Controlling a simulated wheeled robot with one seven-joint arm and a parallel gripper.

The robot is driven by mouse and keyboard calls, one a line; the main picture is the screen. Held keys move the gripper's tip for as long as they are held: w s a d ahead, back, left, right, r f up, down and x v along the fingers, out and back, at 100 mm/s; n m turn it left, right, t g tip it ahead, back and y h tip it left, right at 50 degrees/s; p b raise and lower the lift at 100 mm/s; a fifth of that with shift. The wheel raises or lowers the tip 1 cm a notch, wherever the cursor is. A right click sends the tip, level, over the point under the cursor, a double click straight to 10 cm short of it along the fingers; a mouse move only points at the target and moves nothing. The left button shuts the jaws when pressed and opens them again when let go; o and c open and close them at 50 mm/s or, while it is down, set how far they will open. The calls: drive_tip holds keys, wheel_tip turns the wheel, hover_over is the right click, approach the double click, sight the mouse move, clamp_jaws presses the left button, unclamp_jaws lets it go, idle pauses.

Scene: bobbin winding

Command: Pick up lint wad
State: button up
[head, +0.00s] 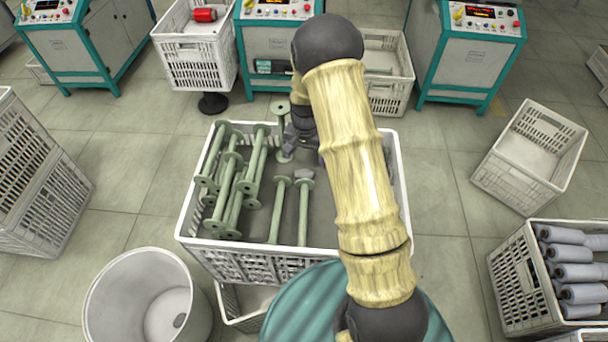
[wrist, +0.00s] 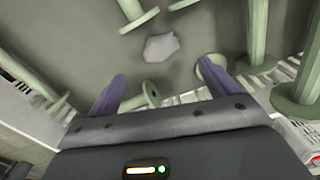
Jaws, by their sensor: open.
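The lint wad (wrist: 161,47) is a small grey lump on the floor of the white crate (head: 190,222), among pale green bobbins. It also shows in the head view (head: 304,173), just beyond the upper end of a lying bobbin (head: 304,215). My gripper (wrist: 160,72) is open and empty. In the wrist view the wad lies ahead of the gap between its two purplish fingers, apart from both. A bobbin flange (wrist: 150,93) shows between the fingers, near the left one. In the head view my arm partly hides the gripper and the crate's right side.
Several green bobbins (head: 228,190) crowd the crate's left half, and one bobbin (head: 282,130) is close to my gripper. A round white bin (head: 105,300) stands at front left. A crate of wrapped bobbins (head: 515,285) stands at front right. Machines (head: 470,62) line the back.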

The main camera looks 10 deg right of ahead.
sight(305, 171)
drive_tip(key=shift+f, duration=0.85)
drive_tip(key=shift+a+f, duration=0.1)
wheel_tip(305, 171, down, 5)
drive_tip(key=c, duration=1.1)
